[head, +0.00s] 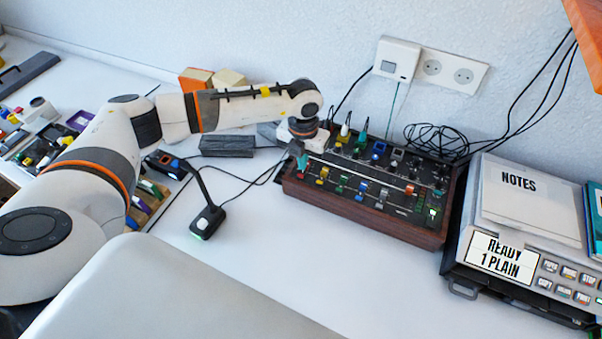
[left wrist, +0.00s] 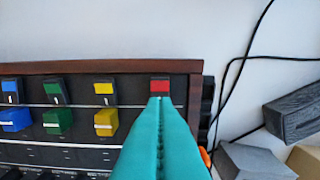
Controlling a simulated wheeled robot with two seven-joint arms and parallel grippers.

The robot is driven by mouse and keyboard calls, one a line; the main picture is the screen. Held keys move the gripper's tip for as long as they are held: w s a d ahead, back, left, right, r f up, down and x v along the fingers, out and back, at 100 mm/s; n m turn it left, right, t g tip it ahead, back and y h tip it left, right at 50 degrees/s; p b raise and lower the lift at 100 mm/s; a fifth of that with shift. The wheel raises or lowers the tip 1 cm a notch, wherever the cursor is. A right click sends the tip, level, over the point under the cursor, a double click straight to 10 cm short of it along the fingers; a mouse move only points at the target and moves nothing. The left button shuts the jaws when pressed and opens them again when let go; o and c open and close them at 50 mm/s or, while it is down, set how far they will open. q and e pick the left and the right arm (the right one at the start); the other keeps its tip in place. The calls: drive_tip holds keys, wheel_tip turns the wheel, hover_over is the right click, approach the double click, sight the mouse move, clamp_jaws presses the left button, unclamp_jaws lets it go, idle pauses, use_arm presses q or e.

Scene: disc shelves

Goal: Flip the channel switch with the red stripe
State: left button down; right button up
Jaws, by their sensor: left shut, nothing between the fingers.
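The mixer (head: 370,225) is a dark panel in a wooden case at the wall side of the desk. The switch with the red stripe (left wrist: 160,87) is at the end of a row of switches along the mixer's front edge, at the right in the left wrist view. My left gripper (head: 302,163), with teal fingers, is shut and empty over the mixer's left end. In the left wrist view its fingertips (left wrist: 161,99) end right at the red-striped switch's lower edge and hide what lies below it. I cannot tell whether they touch it.
Beside it stand the yellow-striped switch (left wrist: 104,88), the green-striped switch (left wrist: 54,92) and the blue-striped switch (left wrist: 11,91). Coloured knobs and cable plugs rise behind. A small black lamp-like device (head: 207,221) stands left. A printer-like machine (head: 510,235) is right. The desk in front is clear.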

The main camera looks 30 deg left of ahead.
use_arm(q)
drive_tip(key=shift+f+b, duration=0.8)
drive_tip(key=shift+f, duration=0.2)
idle(0.7)
drive_tip(key=shift+s, duration=0.1)
drive_tip(key=shift+r+p, duration=0.75)
drive_tip(key=shift+r, duration=0.2)
drive_tip(key=shift+r+p, duration=1.65)
drive_tip(key=shift+r, duration=0.95)
